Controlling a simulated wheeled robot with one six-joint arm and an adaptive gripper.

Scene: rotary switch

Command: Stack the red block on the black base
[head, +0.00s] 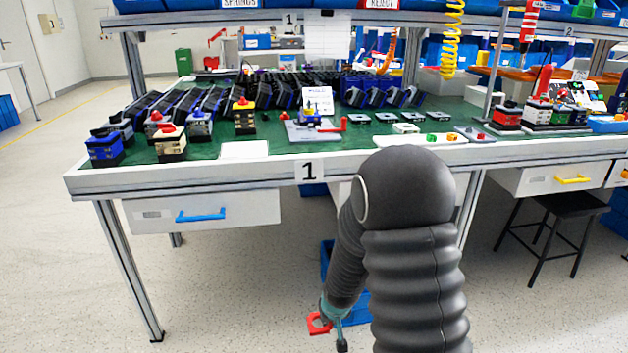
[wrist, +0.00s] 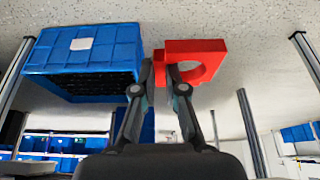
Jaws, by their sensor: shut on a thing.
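The red block (head: 318,324) is a flat red piece with a round opening. It is held in my gripper (head: 331,314), low in front of the workbench and below the level of its top. In the wrist view the red block (wrist: 208,50) extends to the right of my gripper (wrist: 160,80), with a small part of it between the two fingertips. On the bench, a blue block (head: 103,146) sits on a dark base (head: 108,160), and a beige and black stack (head: 170,144) stands beside it. I cannot tell which dark piece is the black base.
The green-topped workbench (head: 215,160) has a white front edge and a drawer (head: 160,212) below. Blue bins (head: 328,258) lie under it; a blue crate (wrist: 85,55) shows close by in the wrist view. A black stool (head: 568,208) stands right.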

